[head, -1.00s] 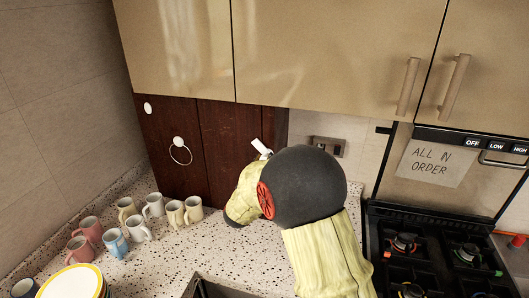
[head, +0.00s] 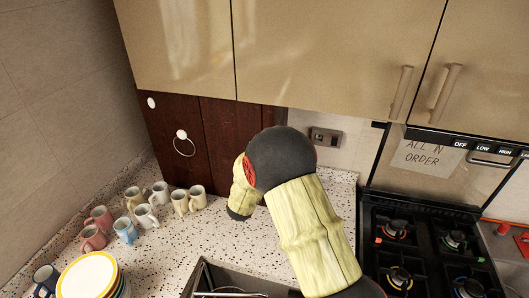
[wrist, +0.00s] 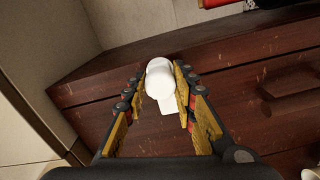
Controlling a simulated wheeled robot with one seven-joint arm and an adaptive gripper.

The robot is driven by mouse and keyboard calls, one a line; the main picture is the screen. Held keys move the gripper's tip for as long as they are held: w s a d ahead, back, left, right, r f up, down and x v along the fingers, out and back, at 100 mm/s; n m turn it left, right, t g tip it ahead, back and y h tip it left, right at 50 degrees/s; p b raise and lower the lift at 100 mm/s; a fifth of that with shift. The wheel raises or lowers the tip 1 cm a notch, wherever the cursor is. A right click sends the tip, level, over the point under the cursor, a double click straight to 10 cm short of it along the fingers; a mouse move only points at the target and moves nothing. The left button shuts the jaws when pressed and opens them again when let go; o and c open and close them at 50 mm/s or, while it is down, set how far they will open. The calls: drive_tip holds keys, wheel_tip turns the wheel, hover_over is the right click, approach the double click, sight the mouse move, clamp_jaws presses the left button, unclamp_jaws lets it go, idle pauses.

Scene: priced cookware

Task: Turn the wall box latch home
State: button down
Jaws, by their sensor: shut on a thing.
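The white latch (wrist: 160,84) shows in the wrist view as a rounded stub with a flat tab below it, against the dark wooden wall box (wrist: 235,75). My gripper (wrist: 160,78) has its two fingers on either side of the latch and is shut on it. In the head view the wall box (head: 175,135) stands under the tan cabinets. My arm hides the latch and the fingers there. The exact turn of the latch is hard to tell.
Several mugs (head: 147,216) and a plate stack (head: 88,275) are on the speckled counter (head: 185,245), left of my arm. A socket (head: 326,138) and a stove (head: 425,250) are at right.

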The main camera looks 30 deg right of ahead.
drive_tip(key=shift+f+n, duration=0.1)
drive_tip(key=shift+n, duration=0.2)
drive_tip(key=c, duration=1.5)
unclamp_jaws()
drive_tip(key=shift+o, duration=0.4)
drive_tip(key=v, duration=1.2)
